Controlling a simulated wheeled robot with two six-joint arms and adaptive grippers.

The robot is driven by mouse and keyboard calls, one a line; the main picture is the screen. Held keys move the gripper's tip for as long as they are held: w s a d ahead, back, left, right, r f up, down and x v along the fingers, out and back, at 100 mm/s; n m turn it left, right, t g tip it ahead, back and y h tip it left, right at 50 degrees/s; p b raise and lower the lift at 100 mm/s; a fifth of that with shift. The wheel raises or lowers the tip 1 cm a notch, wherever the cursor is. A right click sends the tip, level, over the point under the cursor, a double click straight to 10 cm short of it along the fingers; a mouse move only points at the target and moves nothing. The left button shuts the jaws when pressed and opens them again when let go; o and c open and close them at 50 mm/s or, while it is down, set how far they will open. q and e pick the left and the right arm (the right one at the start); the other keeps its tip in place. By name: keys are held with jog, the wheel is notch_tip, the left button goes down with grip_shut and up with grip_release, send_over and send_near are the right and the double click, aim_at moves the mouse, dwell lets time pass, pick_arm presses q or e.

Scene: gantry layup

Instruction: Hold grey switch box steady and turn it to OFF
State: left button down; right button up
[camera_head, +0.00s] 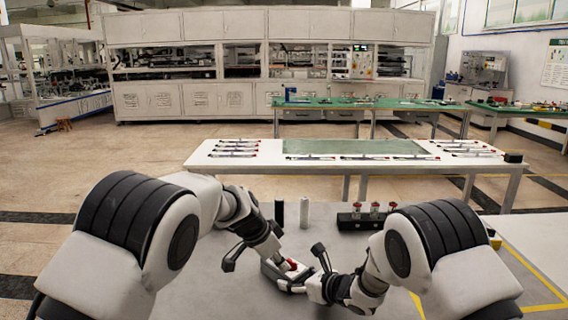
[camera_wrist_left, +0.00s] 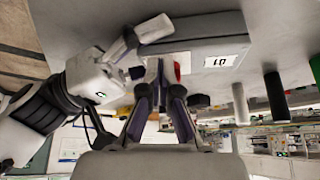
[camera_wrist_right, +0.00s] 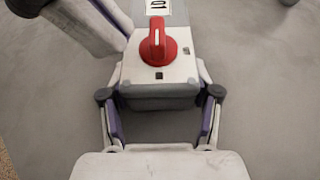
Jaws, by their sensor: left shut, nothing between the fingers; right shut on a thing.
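The grey switch box (camera_head: 270,270) lies on the near table, with a red rotary knob (camera_wrist_right: 157,46) on its pale face. The knob's grip lies along the box's length, its white mark toward the label (camera_wrist_right: 158,5). My right gripper (camera_wrist_right: 160,98) is shut on the near end of the box, one finger on each side. My left gripper (camera_wrist_left: 158,68) is shut and empty, its tips close beside the knob; contact cannot be told. In the left wrist view the knob (camera_wrist_left: 177,70) is mostly hidden behind the fingers.
A black cylinder (camera_head: 279,212) and a white cylinder (camera_head: 304,212) stand behind the box. A black block with several red-topped parts (camera_head: 356,220) stands at the back right. The table (camera_head: 210,250) is bare at left. A second table (camera_head: 230,171) is beyond.

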pick_arm(q)
jog(key=shift+w+a+r, duration=0.7)
jog(key=shift+w+r, duration=0.3)
jog(key=shift+r, duration=2.4)
jog(key=shift+f, duration=3.5)
jog(key=shift+d, duration=0.6)
jog(key=shift+s+d, duration=0.1)
jog(key=shift+s, duration=0.1)
jog(key=shift+s+d, duration=0.25)
jog(key=shift+s, duration=0.15)
jog(key=shift+s+d, duration=0.1)
